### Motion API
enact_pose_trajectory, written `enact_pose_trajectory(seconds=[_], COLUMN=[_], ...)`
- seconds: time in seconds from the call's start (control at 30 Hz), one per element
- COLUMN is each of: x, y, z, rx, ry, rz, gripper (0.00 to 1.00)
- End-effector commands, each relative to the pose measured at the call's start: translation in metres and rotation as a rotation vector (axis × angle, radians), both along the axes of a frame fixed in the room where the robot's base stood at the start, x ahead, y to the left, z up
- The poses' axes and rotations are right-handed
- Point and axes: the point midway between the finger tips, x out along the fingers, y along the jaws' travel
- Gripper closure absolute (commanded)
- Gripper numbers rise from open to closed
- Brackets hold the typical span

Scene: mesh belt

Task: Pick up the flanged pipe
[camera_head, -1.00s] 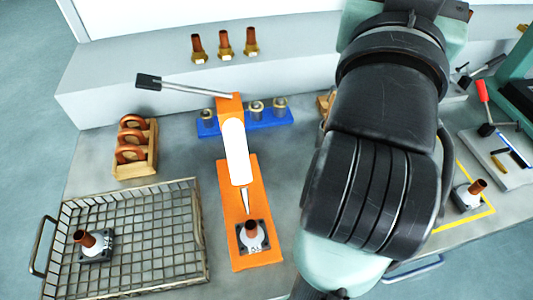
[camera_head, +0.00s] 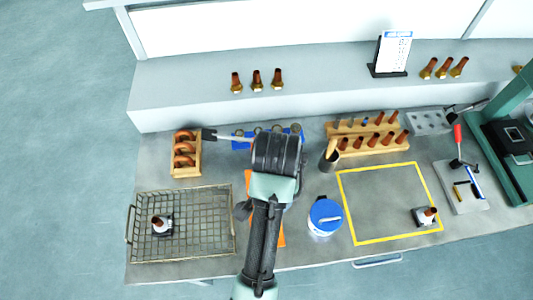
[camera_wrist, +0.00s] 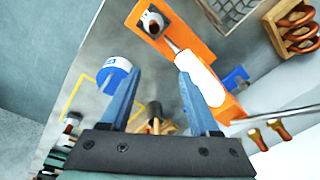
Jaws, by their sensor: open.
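Three flanged pipes show, each a copper-brown tube on a dark square flange. One flanged pipe (camera_head: 161,224) stands in the wire basket (camera_head: 233,211) at left. Another flanged pipe (camera_head: 427,216) stands at the right corner of the yellow-outlined area. A third flanged pipe (camera_wrist: 153,23) is on the orange toggle press (camera_wrist: 195,42), at the top of the wrist view. My gripper (camera_wrist: 160,85) is open and empty, apart from that pipe. In the head view my arm hides my gripper and most of the press.
A white tub with a blue lid (camera_head: 325,216) stands just right of my arm. A wooden rack (camera_head: 368,139) of copper pipes and a dark cup (camera_head: 330,158) are behind it. A wooden holder (camera_head: 187,153) of copper rings is behind the basket. The yellow-outlined area is mostly clear.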

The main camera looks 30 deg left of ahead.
Motion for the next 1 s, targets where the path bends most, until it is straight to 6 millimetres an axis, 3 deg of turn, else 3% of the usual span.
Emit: enact_pose_trajectory(seconds=[0.07, 0.17, 0.6, 0.83, 1.0], x=[-0.019, -0.027, -0.027, -0.028, -0.032], y=[0.000, 0.000, 0.000, 0.001, 0.005], z=[-0.009, -0.020, -0.081, -0.095, -0.117], rx=[-0.021, -0.032, -0.032, -0.032, -0.033], ry=[0.081, 0.115, 0.114, 0.112, 0.114], rz=[-0.020, -0.031, -0.031, -0.030, -0.029], gripper=[0.38, 0.38, 0.38, 0.38, 0.38])
